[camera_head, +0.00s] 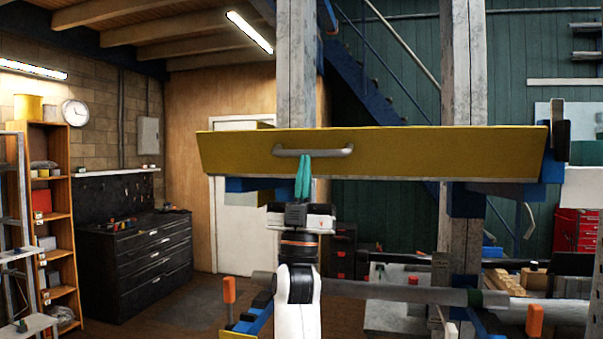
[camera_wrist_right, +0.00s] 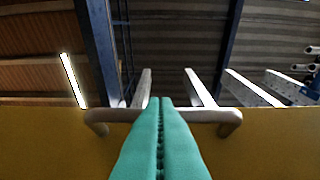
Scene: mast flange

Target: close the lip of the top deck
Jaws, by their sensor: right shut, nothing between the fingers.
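The lip of the top deck is a long yellow panel (camera_head: 430,152) that spans the middle of the head view, with its broad face toward me. A grey bar handle (camera_head: 335,153) is fixed on its left half. My left gripper is not in view.
Two grey posts (camera_head: 461,70) rise behind the panel. A horizontal grey pipe (camera_head: 390,291) with orange-handled parts runs below it. A black drawer cabinet (camera_head: 140,255) and a wooden shelf (camera_head: 52,200) stand at left. Open floor (camera_head: 190,295) shows at lower left.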

